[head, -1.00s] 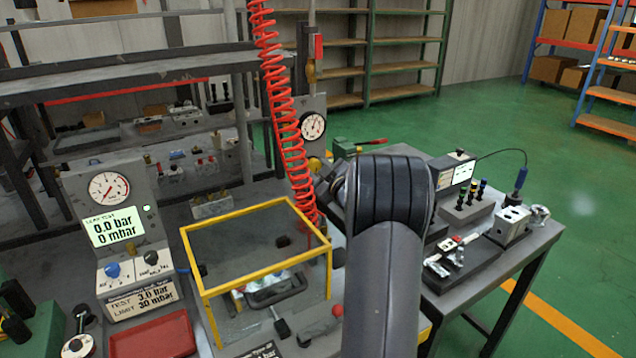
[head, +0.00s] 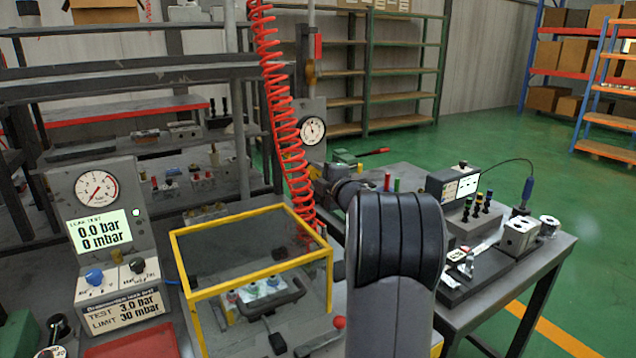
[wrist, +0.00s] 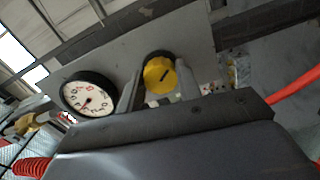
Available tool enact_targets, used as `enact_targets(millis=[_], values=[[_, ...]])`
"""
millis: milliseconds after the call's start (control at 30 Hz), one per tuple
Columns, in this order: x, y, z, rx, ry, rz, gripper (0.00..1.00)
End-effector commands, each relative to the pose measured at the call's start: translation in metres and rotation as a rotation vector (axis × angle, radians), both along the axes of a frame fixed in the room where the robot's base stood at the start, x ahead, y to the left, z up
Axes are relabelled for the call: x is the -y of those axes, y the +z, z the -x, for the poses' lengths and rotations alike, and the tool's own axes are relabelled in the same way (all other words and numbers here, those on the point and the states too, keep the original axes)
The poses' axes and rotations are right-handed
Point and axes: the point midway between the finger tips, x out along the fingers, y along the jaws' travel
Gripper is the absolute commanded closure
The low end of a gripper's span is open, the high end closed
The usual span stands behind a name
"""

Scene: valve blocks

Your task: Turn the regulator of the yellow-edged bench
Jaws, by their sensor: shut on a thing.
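In the head view my arm covers much of the regulator, and the knob cannot be made out there. The yellow-edged guard frame (head: 250,281) stands on the bench in front.
A red coiled hose (head: 287,130) hangs just left of the gauge panel. A leak test unit (head: 101,220) stands at the left, with a red tray (head: 135,347) below it. A second bench (head: 505,285) with blocks and tools is at the right. Green floor is open beyond.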

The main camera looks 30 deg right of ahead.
Motion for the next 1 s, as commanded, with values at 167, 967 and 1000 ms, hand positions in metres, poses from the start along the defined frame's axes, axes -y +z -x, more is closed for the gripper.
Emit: enact_targets(millis=[167,967,1000], values=[[0.0,-0.0018,-0.0001,-0.005,0.0,0.07,0.9],[-0.0002,-0.0006,-0.0002,-0.008,0.001,0.111,0.53],[-0.0001,-0.0005,-0.0001,-0.007,0.001,0.111,0.5]])
